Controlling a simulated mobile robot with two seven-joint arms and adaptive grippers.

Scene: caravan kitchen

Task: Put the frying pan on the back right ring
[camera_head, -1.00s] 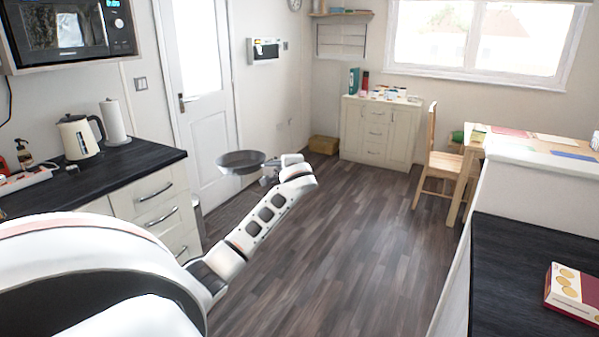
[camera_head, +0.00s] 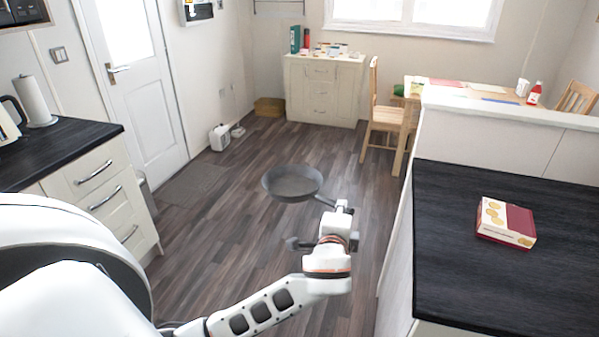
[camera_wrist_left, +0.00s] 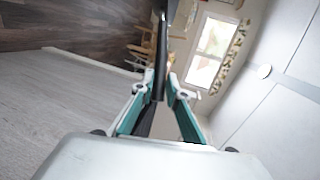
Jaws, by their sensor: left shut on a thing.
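The frying pan (camera_head: 292,183) is dark grey and round. In the head view it hangs over the open floor, roughly level, with its handle pointing to the lower right. My left gripper (camera_head: 341,210) is shut on the handle. No hob or ring shows in any view. My right gripper is not in view.
Another dark worktop (camera_head: 60,150) is at the left. A chair (camera_head: 383,125) and table stand behind. The floor between is clear.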

